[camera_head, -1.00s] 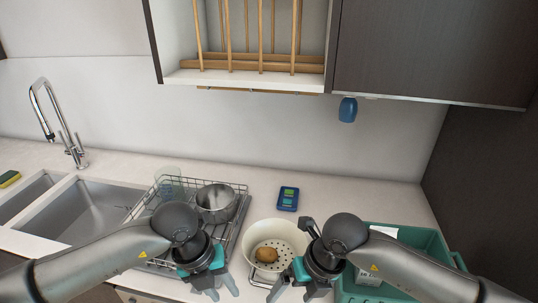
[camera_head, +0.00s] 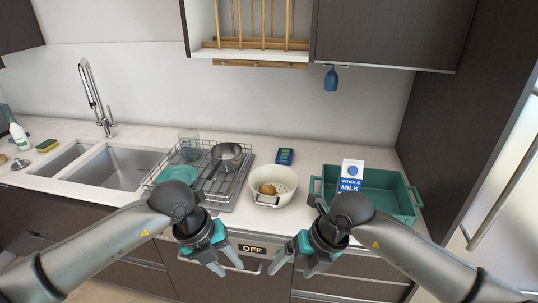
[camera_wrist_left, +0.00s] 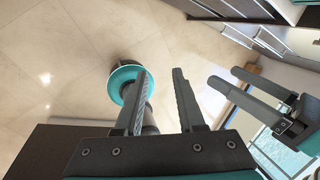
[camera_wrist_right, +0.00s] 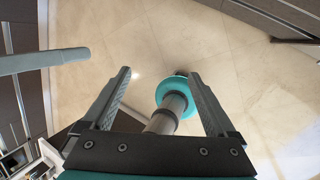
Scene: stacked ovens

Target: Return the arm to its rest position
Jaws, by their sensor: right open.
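My left gripper (camera_head: 219,264) hangs in front of the counter's drawer fronts in the head view, pointing down. Its fingers (camera_wrist_left: 160,95) are apart and empty in the left wrist view. My right gripper (camera_head: 292,268) hangs a little to the right of it, at about the same height. Its fingers (camera_wrist_right: 160,95) are also apart with nothing between them in the right wrist view. Both grippers are clear of the counter (camera_head: 310,214), and both wrist views look down at the tiled floor.
An "OFF" panel (camera_head: 252,249) is below.

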